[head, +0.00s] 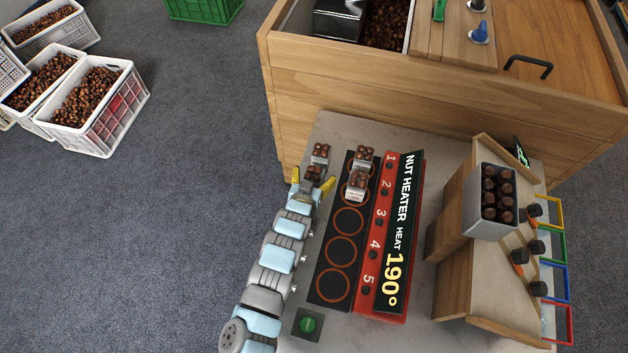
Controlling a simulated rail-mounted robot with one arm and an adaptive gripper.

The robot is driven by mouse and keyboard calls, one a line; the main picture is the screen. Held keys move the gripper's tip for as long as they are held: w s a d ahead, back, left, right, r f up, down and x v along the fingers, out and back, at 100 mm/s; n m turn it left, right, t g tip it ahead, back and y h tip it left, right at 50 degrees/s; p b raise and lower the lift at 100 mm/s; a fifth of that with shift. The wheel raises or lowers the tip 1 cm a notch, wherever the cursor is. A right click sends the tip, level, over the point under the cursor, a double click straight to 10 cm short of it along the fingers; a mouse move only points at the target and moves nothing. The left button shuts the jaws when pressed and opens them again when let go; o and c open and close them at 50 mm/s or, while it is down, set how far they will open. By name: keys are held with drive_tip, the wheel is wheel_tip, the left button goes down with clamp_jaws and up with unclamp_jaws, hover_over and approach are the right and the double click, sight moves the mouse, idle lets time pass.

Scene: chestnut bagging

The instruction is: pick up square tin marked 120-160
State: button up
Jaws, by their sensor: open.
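My gripper (312,179) has its two yellow fingertips spread apart, one on each side of a small square tin of chestnuts (314,173) at the left of the nut heater. I cannot tell whether the fingers touch it. Another small square tin of chestnuts (320,152) stands just behind it. Two more tins, one at the back (364,155) and one nearer (357,186), stand on the upper rings of the nut heater (332,274). The nearer heater tin has a pale label on its front, too small to read. The marking 120-160 is not legible on any tin.
A green button (308,323) is at the front. A wooden cabinet (400,95) closes off the back. Crates of chestnuts (103,145) stand on the floor.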

drive_tip(key=c, duration=1.4)
drive_tip(key=shift+r, duration=0.15)
